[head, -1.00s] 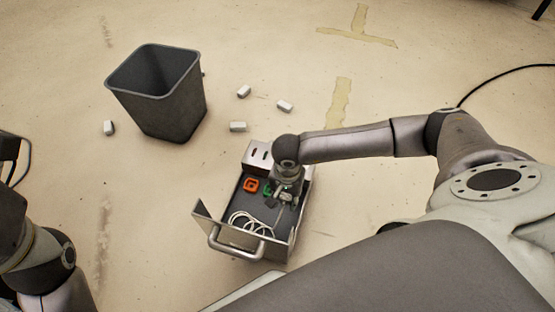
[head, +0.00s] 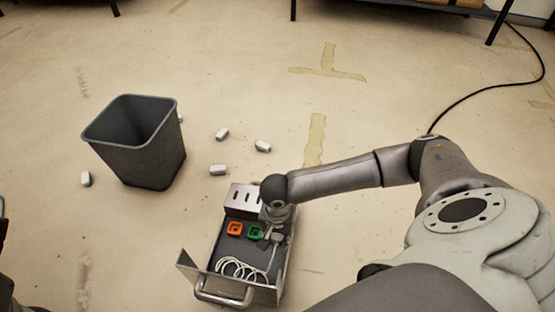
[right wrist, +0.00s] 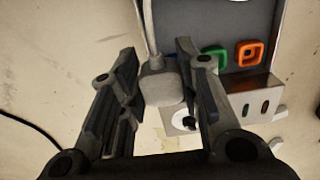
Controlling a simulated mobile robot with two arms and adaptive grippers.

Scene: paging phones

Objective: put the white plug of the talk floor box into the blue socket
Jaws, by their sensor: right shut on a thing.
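The talk floor box (head: 216,268) is an open metal tray with a dark inside, a front handle and a slotted plate at the back. An orange socket (head: 234,229) and a green socket (head: 254,232) show inside it. My right gripper (head: 276,227) is over the box's right side, shut on the white plug (right wrist: 161,84). The plug's cord runs back into the box. Whether the plug sits in a socket is hidden.
A grey bin (head: 140,145) stands at the back left. Several small white blocks, such as this one (head: 218,170), lie on the floor around it. A black cable (head: 480,88) and a dark table frame are at the back right. The floor left of the box is clear.

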